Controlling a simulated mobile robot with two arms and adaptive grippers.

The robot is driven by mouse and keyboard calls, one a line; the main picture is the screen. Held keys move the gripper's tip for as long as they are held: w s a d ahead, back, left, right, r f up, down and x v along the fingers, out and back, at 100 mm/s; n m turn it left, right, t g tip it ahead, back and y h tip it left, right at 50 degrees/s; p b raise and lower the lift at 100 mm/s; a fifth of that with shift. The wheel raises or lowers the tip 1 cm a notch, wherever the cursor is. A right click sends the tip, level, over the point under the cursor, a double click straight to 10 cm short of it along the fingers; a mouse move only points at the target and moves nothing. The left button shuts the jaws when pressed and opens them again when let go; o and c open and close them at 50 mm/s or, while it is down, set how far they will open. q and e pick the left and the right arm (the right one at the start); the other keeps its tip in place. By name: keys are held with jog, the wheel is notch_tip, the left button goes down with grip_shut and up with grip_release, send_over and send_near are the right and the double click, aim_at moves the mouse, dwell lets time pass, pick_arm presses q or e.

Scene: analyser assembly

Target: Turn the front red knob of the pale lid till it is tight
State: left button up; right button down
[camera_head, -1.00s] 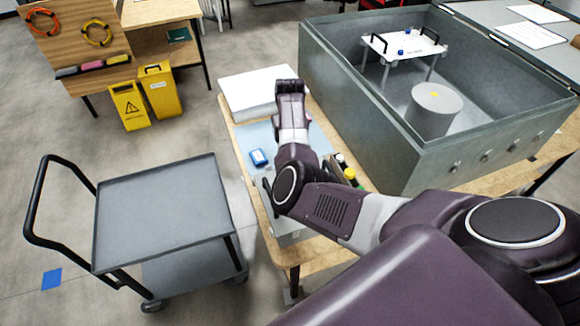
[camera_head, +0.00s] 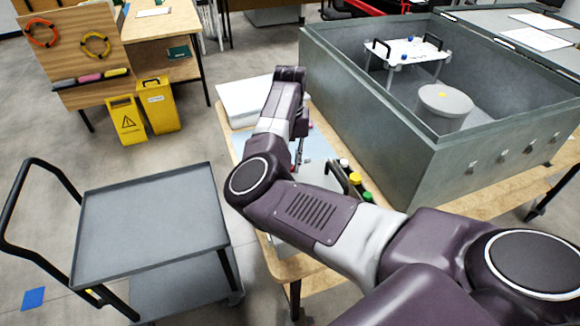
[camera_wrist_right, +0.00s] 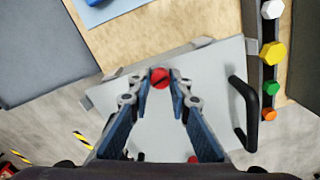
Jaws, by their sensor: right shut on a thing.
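The pale lid (camera_wrist_right: 205,115) fills the middle of the right wrist view, with a black handle (camera_wrist_right: 243,112) on its right side. My right gripper (camera_wrist_right: 160,82) is shut on a red knob (camera_wrist_right: 159,75) near the lid's upper edge, one finger on each side. A dark slot or mark shows across the knob's top. Another red knob (camera_wrist_right: 192,160) shows partly near the bottom, between the fingers. In the head view my right arm hides most of the lid (camera_head: 318,180), both knobs and the gripper. My left gripper is not in view.
A strip with white, yellow (camera_wrist_right: 272,53), green and orange knobs stands right of the lid. A large grey open box (camera_head: 375,130) stands to the right on the wooden table. A grey trolley (camera_head: 150,225) stands left. A white block (camera_head: 235,105) lies behind.

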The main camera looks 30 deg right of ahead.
jog(key=shift+w+d+r, duration=0.2)
jog(key=shift+w+r, duration=0.05)
jog(key=shift+r, duration=0.2)
jog(key=c, duration=2)
grip_release()
jog(key=shift+o, duration=1.2)
jog(key=shift+f, duration=0.1)
jog(key=shift+s+a+f, duration=0.1)
jog(key=shift+a, duration=0.05)
notch_tip(320, 180, up, 12)
